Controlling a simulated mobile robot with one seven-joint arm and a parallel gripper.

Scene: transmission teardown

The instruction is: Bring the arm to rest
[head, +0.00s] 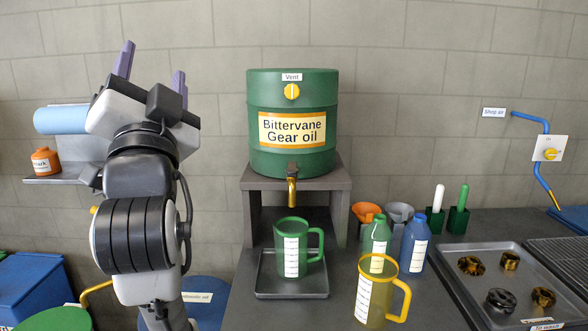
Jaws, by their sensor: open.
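My gripper (150,66) is raised at the left, in front of the grey block wall. Its two purple fingers point up and stand well apart, with nothing between them. My arm rises from the bottom left and hides part of the wall shelf behind it. The gripper is to the left of the green gear oil drum (292,155) and does not appear to touch anything.
The drum sits on a grey stand (335,181). A green measuring jug (291,250) is below its tap in a tray (268,289). A yellow jug (373,290) stands in front. A parts tray (450,262) is at right. A shelf (58,177) is behind the arm.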

